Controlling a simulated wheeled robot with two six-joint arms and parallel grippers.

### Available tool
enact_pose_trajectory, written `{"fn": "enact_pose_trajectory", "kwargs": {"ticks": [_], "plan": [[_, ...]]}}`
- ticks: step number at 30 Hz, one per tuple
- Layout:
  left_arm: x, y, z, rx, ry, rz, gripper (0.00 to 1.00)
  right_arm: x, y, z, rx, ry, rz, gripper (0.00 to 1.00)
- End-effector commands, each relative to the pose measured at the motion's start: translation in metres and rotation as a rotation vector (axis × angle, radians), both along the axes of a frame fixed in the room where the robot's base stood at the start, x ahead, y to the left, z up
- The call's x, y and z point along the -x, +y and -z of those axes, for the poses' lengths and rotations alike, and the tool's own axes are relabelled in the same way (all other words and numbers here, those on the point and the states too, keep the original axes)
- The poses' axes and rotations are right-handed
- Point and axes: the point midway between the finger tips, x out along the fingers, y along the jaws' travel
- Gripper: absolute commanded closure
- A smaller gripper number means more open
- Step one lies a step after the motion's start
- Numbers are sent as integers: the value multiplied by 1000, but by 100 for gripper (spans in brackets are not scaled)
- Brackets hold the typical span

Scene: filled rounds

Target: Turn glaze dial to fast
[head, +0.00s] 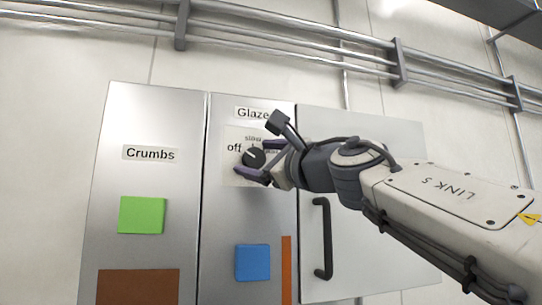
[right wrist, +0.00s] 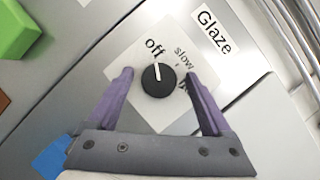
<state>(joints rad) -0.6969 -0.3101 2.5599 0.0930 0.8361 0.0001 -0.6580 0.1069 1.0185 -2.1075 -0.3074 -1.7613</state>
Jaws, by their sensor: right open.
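The glaze dial (head: 253,158) is a round black knob on a pale plate under the "Glaze" label. In the right wrist view the dial (right wrist: 158,82) has a white pointer mark directed at "off". "Slow" is printed to the right of it; the word below that is mostly hidden behind a finger. My right gripper (head: 257,161) is at the dial. In the right wrist view its purple fingers (right wrist: 159,75) are open, one on each side of the knob, with visible gaps. I cannot tell how deep they reach. My left gripper is not in view.
A "Crumbs" panel (head: 150,153) with a green square (head: 141,215) stands to the left. A blue square (head: 252,263) is below the dial. A black door handle (head: 322,240) juts out at the right, under my right arm. Pipes (head: 280,30) run along the wall above.

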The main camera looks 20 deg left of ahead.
Motion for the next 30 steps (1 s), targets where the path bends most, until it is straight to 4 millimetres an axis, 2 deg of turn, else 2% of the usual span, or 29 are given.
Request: {"fn": "enact_pose_trajectory", "kwargs": {"ticks": [3, 4, 10, 11, 20, 30], "plan": [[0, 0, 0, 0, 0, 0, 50, 0, 0, 0, 0, 0, 0, 16], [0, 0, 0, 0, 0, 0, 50, 0, 0, 0, 0, 0, 0, 20], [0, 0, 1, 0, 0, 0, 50, 0, 0, 1, 0, 1, -1, 96], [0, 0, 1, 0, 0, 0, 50, 0, 0, 0, 0, 1, -1, 100], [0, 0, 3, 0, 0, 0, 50, 1, 1, 2, -32, 25, -3, 100], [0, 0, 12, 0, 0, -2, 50, 2, 2, 3, -217, 149, -5, 100]]}}
